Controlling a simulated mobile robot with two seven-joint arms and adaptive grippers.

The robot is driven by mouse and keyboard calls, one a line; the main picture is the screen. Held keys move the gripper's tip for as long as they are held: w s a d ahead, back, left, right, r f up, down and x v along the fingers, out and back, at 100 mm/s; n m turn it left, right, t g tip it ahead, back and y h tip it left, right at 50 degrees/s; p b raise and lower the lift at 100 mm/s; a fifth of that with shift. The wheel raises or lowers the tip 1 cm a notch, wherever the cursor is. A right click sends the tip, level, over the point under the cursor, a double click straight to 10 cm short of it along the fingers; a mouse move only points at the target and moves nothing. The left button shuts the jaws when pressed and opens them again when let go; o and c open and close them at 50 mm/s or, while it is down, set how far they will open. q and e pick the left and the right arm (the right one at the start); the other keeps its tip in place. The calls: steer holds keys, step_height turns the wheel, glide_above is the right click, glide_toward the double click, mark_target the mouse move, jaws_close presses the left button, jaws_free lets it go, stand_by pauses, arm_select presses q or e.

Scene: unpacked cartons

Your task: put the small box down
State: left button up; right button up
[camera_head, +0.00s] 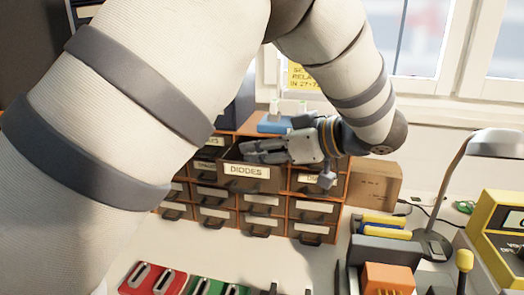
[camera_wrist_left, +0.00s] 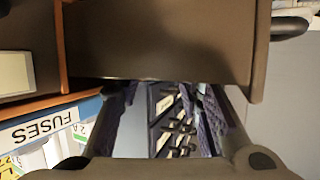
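My left gripper (camera_head: 264,150) reaches in from the right over the pulled-out DIODES drawer (camera_head: 246,171) of the brown cabinet. In the left wrist view its fingers (camera_wrist_left: 168,125) stand apart, with dark surfaces, pale labels and black parts visible between them. I see nothing clearly held. A small blue box (camera_head: 275,123) with white items stands on the cabinet behind the gripper. A blue-edged box marked FUSES (camera_wrist_left: 42,129) shows beside the fingers in the left wrist view. A brown panel (camera_wrist_left: 155,40), probably part of a drawer, fills the top there. My right gripper is not in view.
The drawer cabinet (camera_head: 212,193) stands against the back wall. A cardboard carton (camera_head: 376,184) and a grey lamp (camera_head: 497,143) stand to its right. Red (camera_head: 150,280) and green (camera_head: 217,288) bins lie in front. Pale bench is clear between bins and cabinet.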

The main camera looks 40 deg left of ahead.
arm_select(q)
steer(key=v, duration=1.2)
steer(key=shift+b, duration=0.4)
steer(key=shift+f, duration=0.2)
